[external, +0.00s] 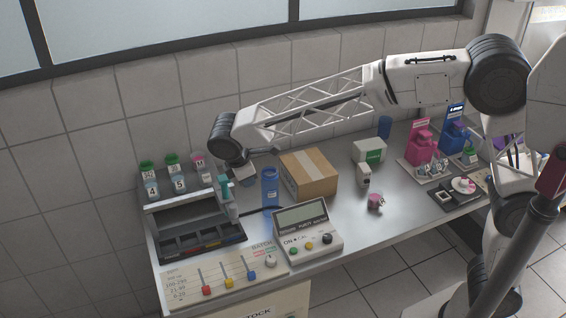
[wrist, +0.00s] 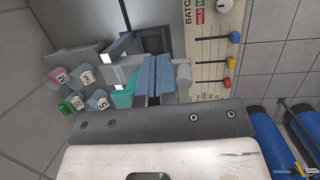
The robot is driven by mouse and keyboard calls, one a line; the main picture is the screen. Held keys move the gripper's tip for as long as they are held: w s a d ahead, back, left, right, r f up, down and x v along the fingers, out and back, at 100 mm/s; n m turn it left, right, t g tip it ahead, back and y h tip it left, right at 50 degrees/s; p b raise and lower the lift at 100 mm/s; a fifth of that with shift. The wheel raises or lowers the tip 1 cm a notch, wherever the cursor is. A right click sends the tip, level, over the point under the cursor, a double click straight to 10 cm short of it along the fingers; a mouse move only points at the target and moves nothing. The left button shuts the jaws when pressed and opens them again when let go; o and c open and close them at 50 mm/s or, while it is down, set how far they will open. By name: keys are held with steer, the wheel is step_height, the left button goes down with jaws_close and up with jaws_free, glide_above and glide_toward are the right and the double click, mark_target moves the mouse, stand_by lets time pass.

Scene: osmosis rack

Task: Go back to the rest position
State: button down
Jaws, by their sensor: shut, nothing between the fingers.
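My gripper (wrist: 156,76) is shut and empty in the wrist view, its two blue-grey fingers together. In the external view my arm reaches left across the bench, and my gripper (external: 243,177) is partly hidden below the dark wrist joint. It is at the right of the rack (external: 190,205), close to a teal lever (external: 224,187). The lever also shows beside the fingers in the wrist view (wrist: 122,99); I cannot tell whether they touch. Lidded jars marked with letters and numbers, one of them a green-lidded jar (external: 148,168), stand at the rack's back.
A blue bottle (external: 269,187) and a cardboard box (external: 308,175) stand right of my gripper. A grey console (external: 308,232) and a slider panel (external: 222,277) are in front. Pink (external: 421,145) and blue (external: 455,133) dispensers stand farther right. Room above the bench is free.

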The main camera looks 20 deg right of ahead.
steer(key=s+d+r+m+y, duration=0.15)
steer(key=d+m, duration=0.25)
steer(key=d, duration=1.4)
steer(key=s+d+r+m+y, duration=0.15)
steer(key=d+m, duration=0.35)
steer(key=d, duration=1.3)
steer(key=s+d+f+m+t, duration=0.1)
steer(key=s+d+m, duration=0.8)
steer(key=s+d, duration=0.9)
steer(key=shift+d+f+t, duration=0.3)
steer(key=shift+d+f, duration=0.45)
steer(key=shift+d, duration=0.75)
steer(key=shift+w, duration=0.1)
